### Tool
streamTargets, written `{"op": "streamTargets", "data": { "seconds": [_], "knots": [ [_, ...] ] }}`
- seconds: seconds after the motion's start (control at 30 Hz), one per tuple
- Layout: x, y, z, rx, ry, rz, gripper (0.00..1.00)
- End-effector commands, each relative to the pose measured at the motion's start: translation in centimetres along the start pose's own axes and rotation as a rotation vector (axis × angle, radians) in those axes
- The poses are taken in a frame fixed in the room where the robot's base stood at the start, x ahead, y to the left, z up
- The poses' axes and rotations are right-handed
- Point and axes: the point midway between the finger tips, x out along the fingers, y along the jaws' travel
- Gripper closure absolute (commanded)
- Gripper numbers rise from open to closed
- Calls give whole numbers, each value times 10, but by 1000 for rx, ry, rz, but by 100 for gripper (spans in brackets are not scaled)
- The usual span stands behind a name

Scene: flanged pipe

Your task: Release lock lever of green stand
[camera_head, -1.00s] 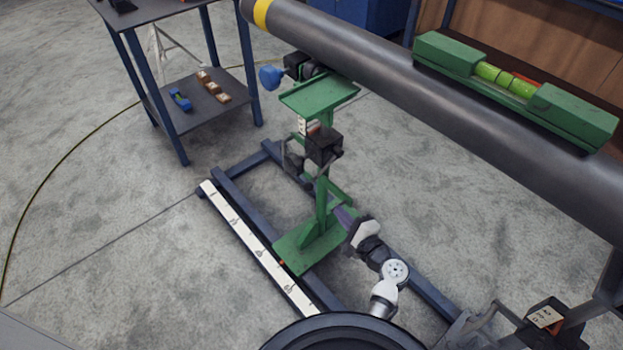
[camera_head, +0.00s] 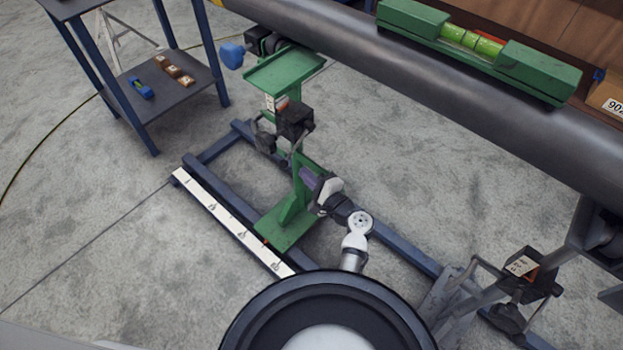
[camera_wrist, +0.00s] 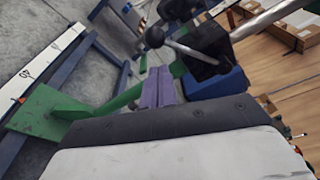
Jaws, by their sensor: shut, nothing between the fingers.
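The green stand (camera_head: 285,225) rests its base plate on a blue floor frame under the grey pipe. Its black clamp block (camera_head: 294,120) sits on the post below the green top tray (camera_head: 284,68). The lock lever, with a dark knob (camera_head: 265,143), hangs on the block's left side. In the wrist view the black ball knob (camera_wrist: 154,37) and its metal rod run to the black block (camera_wrist: 208,45). My gripper (camera_head: 307,177) is shut and empty beside the post, below the block. Its purple fingers (camera_wrist: 158,88) point toward the lever, apart from it.
The pipe (camera_head: 420,80) crosses above, with a green level (camera_head: 475,45) on it. Blue rails (camera_head: 215,145) and a white ruler strip (camera_head: 225,220) lie around the stand. A second black clamp (camera_head: 522,275) is at right. A shelf table (camera_head: 160,85) stands at back left.

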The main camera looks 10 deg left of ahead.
Motion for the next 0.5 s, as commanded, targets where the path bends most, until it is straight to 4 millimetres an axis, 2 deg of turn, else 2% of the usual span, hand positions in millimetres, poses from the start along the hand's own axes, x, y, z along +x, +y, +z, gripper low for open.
{"op": "streamTargets", "data": {
  "seconds": [0.1,0.23,0.5],
  "knots": [
    [24,-1,1,0,-3,2,100],
    [42,0,0,0,-2,1,100],
    [58,0,0,0,0,1,100]
  ]
}}
